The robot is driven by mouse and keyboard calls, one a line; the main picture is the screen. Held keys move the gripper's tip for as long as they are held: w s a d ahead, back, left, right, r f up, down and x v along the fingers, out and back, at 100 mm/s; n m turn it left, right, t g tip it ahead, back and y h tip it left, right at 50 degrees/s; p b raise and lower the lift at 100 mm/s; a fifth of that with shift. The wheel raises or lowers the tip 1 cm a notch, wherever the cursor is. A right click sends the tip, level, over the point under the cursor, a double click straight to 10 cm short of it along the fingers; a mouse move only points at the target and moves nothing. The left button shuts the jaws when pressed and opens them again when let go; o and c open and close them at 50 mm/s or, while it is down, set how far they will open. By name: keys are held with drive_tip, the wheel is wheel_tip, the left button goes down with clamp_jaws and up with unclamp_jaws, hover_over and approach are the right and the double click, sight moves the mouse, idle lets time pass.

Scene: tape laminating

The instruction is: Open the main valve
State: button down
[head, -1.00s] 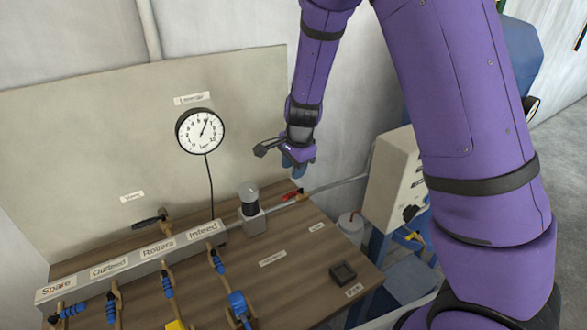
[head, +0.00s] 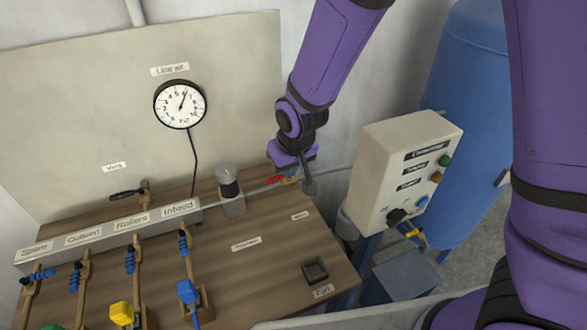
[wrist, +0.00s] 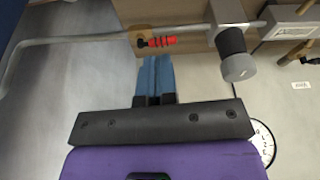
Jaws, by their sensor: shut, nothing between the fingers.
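The main valve appears to be the one with a short red handle (head: 275,180) on the metal air pipe, at the back right of the wooden board. In the wrist view its red handle (wrist: 161,42) lies roughly along the pipe, beside a brass-coloured body. My gripper (head: 281,168) is at the valve in the head view, partly hiding it. In the wrist view the blue fingers of my gripper (wrist: 155,60) are together and empty, their tips pointing at the red handle. I cannot tell whether they touch it.
A grey regulator with a round knob (head: 229,185) stands close left of the valve. A pressure gauge (head: 180,104) hangs on the back panel. A control box (head: 408,165) and blue tank (head: 470,110) are to the right. Several blue-handled valves (head: 183,243) line the front left.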

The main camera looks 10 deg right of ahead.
sight(276, 181)
drive_tip(key=w+a+f, duration=0.2)
drive_tip(key=w+f, duration=0.4)
drive_tip(key=f, duration=0.3)
drive_tip(key=shift+a+f, duration=0.15)
drive_tip(key=shift+f, duration=0.15)
drive_tip(key=shift+w, duration=0.1)
drive_tip(key=shift+w+a+m, duration=0.3)
drive_tip(key=shift+w+m, duration=0.25)
drive_tip(key=shift+m, duration=0.25)
drive_tip(key=shift+d, duration=0.2)
